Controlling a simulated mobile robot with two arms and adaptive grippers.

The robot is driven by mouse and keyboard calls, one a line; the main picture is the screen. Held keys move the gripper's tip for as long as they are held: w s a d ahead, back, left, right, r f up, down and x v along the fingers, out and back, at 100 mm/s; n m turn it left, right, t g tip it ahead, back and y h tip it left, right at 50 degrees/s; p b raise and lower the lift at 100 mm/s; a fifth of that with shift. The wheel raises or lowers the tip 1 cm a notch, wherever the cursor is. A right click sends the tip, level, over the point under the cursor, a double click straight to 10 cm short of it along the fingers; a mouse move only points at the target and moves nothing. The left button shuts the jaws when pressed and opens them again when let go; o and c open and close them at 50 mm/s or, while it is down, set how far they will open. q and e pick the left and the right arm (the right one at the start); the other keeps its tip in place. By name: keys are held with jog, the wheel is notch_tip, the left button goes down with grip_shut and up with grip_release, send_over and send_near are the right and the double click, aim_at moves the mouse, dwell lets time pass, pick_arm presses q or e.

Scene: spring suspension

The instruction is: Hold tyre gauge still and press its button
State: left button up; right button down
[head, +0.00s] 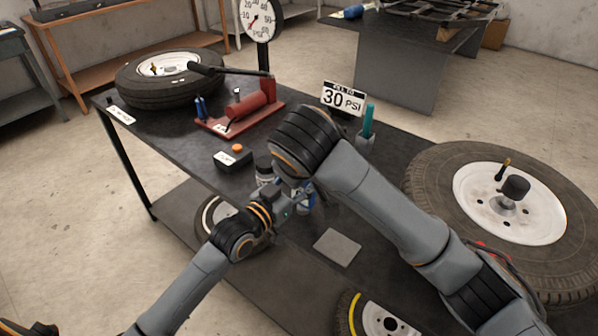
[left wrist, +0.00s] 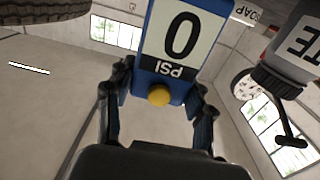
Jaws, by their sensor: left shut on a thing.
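The tyre gauge (left wrist: 181,38) is a blue block with a white display reading 0 PSI, upside down in the left wrist view. Its round yellow button (left wrist: 159,95) faces the camera, with nothing touching it. My left gripper (left wrist: 163,88) is shut on the gauge, one finger at each side. In the head view my left gripper (head: 293,203) is partly hidden, and only a small blue and white part of the gauge (head: 306,201) shows. My right arm comes in from the right above it; my right gripper is hidden.
A dark-lidded jar (head: 263,167) stands close by. A black box with an orange button (head: 237,149), a red stand (head: 240,112), a 30 PSI sign (head: 342,98) and a teal object in a holder (head: 368,122) are on the black table (head: 400,150). Large tyres (head: 425,190) lie right and back left.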

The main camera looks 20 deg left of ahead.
dwell(0.4)
pick_arm(q)
jog(key=o, duration=1.5)
jog(key=shift+s, duration=0.1)
